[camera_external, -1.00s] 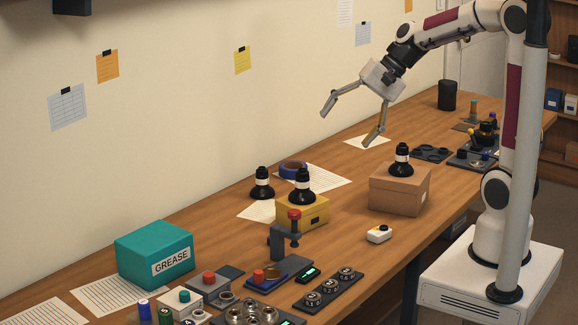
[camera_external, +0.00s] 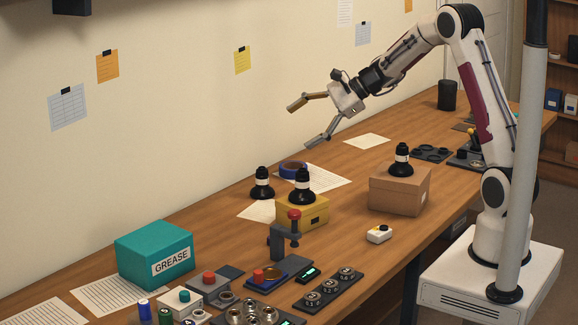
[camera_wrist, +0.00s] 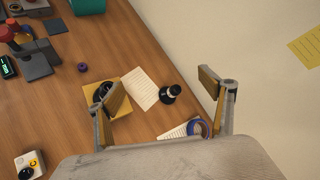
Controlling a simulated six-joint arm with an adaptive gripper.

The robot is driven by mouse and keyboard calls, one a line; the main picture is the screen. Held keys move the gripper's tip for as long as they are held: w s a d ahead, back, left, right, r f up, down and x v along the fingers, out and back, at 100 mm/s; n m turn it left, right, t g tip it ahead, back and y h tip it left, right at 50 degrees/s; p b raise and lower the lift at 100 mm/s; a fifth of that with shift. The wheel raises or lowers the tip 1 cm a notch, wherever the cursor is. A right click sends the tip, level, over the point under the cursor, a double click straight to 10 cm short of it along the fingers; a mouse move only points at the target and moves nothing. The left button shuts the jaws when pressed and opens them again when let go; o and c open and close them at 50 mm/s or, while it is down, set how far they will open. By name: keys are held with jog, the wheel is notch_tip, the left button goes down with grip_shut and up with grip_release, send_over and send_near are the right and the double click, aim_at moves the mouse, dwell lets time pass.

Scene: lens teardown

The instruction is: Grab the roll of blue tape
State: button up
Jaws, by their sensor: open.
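The roll of blue tape (camera_external: 293,169) lies on the bench by the wall, on or at the edge of a white printed sheet (camera_external: 325,179). My gripper (camera_external: 298,127) is open and empty, in the air above the bench, above and a little right of the tape in the external view. In the wrist view the tape (camera_wrist: 198,128) shows low in the picture, between the two fingers and close beside the right one, partly covered by my gripper's body. The gripper (camera_wrist: 165,95) has its fingers wide apart there.
A black lens piece (camera_external: 262,184) stands left of the tape. Another (camera_external: 302,188) stands on a yellow box (camera_external: 316,210) in front. A cardboard box (camera_external: 400,193) with a lens piece is to the right. The wall (camera_external: 200,130) is close behind.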

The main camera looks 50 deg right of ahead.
jog(key=w+d+f+m+t+h, duration=0.1)
jog(key=w+d+f+m+t, duration=0.1)
jog(key=w+d+f+m, duration=0.65)
jog(key=m+t+h, duration=0.2)
jog(key=m+h, duration=0.1)
jog(key=m, duration=0.2)
send_near(297, 165)
jog(key=a, duration=0.3)
jog(key=shift+a+r+n, duration=0.15)
jog(key=shift+r+n, duration=0.1)
jog(key=shift+r, duration=0.1)
jog(key=shift+x, duration=1.3)
jog(key=shift+f, duration=0.1)
jog(key=shift+x, duration=2.5)
jog(key=shift+f, duration=0.1)
jog(key=c, duration=1.2)
